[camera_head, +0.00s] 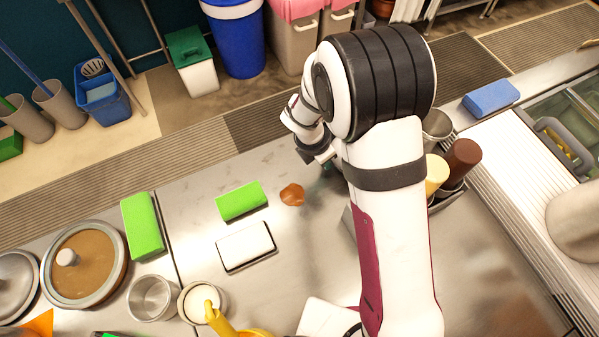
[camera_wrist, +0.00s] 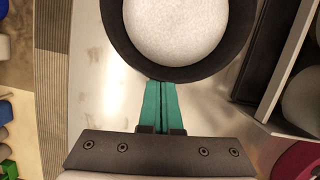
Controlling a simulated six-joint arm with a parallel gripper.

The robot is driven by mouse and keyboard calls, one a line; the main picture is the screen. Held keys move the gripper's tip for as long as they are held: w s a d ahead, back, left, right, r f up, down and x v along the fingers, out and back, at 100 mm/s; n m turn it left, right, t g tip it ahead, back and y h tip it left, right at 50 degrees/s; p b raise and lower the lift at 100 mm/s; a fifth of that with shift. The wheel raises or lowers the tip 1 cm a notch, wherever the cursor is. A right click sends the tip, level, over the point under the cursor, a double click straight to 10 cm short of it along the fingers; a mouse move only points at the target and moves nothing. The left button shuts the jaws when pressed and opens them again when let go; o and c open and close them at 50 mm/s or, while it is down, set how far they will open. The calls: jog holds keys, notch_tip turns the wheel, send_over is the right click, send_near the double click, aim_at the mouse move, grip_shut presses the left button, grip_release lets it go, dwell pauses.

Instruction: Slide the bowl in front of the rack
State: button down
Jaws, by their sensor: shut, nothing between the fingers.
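A round dark bowl (camera_wrist: 116,42) with a speckled white inside fills the top middle of the wrist view. My gripper (camera_wrist: 161,84) has its teal fingers shut together and empty. Their tips are at the bowl's near rim; I cannot tell whether they touch it. The metal rack (camera_wrist: 277,72) stands to the right of the bowl in the wrist view, with a gap between them. In the head view my arm hides the bowl and most of the rack (camera_head: 438,204), which holds a brown-topped and a yellow-topped container.
A green sponge (camera_head: 241,201), a brown piece (camera_head: 292,194) and a white block (camera_head: 245,246) lie on the steel counter left of my arm. Metal cups (camera_head: 152,298) and a lidded pan (camera_head: 120,262) stand at lower left. Counter left of the bowl is clear in the wrist view.

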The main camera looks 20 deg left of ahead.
jog(key=shift+w+d, duration=0.45)
jog(key=shift+w, duration=0.1)
jog(key=v, duration=1)
jog(key=s+d+r+m+y, duration=0.1)
jog(key=d+r+m, duration=0.3)
jog(key=m, duration=0.4)
jog(key=s+d+r+m+t+y, duration=0.1)
jog(key=s+d+r+m, duration=0.3)
jog(key=r+m, duration=0.2)
jog(key=s+d+r+m+t+y, duration=0.1)
jog(key=d+r+m, duration=0.4)
jog(key=m, duration=0.5)
jog(key=shift+s+r, duration=0.3)
jog(key=shift+s, duration=0.5)
jog(key=s+d+f+m+g, duration=0.1)
jog(key=s+f+m+g, duration=0.1)
jog(key=s+m, duration=0.3)
jog(key=s+d+f+m+g, duration=0.1)
jog(key=s+f+m+g, duration=0.2)
jog(key=s, duration=0.6)
jog(key=shift+f+m+y, duration=0.4)
jog(key=shift+f+m, duration=0.1)
jog(key=shift+m, duration=0.6)
